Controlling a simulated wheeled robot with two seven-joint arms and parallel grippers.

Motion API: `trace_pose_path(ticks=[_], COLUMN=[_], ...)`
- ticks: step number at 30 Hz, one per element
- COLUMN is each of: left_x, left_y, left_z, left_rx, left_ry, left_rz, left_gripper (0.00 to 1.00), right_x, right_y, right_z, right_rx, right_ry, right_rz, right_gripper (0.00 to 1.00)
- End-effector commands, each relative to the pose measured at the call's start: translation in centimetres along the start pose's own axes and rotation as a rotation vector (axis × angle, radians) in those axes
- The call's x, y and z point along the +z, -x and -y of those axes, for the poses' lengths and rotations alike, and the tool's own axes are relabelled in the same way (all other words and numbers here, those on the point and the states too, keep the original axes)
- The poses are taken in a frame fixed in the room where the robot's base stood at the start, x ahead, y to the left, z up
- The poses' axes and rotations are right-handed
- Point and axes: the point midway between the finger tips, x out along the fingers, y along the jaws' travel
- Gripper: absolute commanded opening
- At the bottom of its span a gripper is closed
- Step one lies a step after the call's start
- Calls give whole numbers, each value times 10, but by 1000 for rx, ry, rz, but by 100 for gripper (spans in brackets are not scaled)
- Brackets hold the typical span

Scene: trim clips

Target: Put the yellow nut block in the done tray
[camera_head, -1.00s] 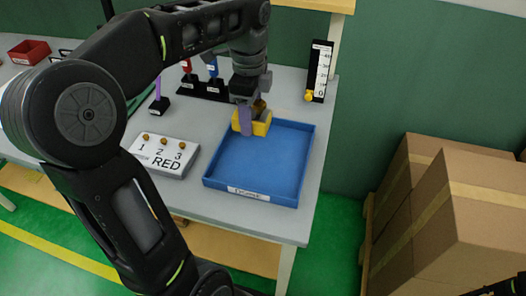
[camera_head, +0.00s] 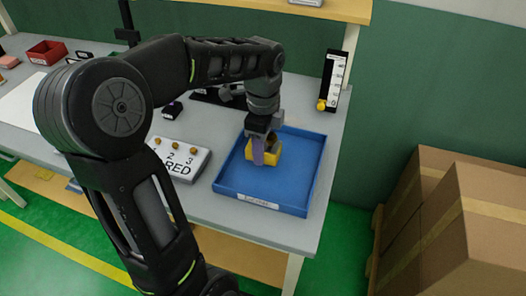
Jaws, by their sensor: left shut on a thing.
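The yellow nut block (camera_head: 270,156) is held by my left gripper (camera_head: 262,150), which is shut on it. The block is over the back left part of the blue tray (camera_head: 262,204), inside its outline. I cannot tell whether the block touches the tray floor. The tray has a white label on its front wall, too small to read here, and its visible floor is empty. A finger of the gripper hides part of the block. My right gripper is not in view.
A white board (camera_head: 183,172) marked RED with several knobs stands left of the tray. A black gauge (camera_head: 333,80) with a yellow knob stands behind it. A red bin (camera_head: 47,52) is at the far left. Cardboard boxes (camera_head: 456,215) stand on the right.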

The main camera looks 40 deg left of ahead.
Motion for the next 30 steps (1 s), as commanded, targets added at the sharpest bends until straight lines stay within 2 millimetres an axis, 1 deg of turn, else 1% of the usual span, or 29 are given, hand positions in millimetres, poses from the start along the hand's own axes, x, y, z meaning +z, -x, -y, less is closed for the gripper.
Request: trace_pose_path(ticks=[1, 3, 5, 13, 17, 18, 25, 30], left_x=[0, 0, 0, 0, 0, 0, 0, 0], left_y=[-8, -17, -22, -24, -28, -27, -27, -27], left_z=[-1, -1, 0, 0, 0, 0, 0, 0], left_rx=[4, 4, 2, 0, 0, 1, 1, 1], left_ry=[0, 0, 0, 0, 0, 0, 0, 0], left_rz=[1, 0, 0, 0, 0, 0, 0, 0], left_gripper=[0, 0, 0, 0, 0, 53, 72, 72], right_x=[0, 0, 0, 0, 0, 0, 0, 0], right_y=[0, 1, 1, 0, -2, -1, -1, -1], right_z=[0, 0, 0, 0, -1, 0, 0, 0], right_rx=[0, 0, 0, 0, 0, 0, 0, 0], right_ry=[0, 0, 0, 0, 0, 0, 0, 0], right_rz=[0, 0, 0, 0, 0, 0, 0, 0], right_gripper=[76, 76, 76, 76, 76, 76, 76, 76])
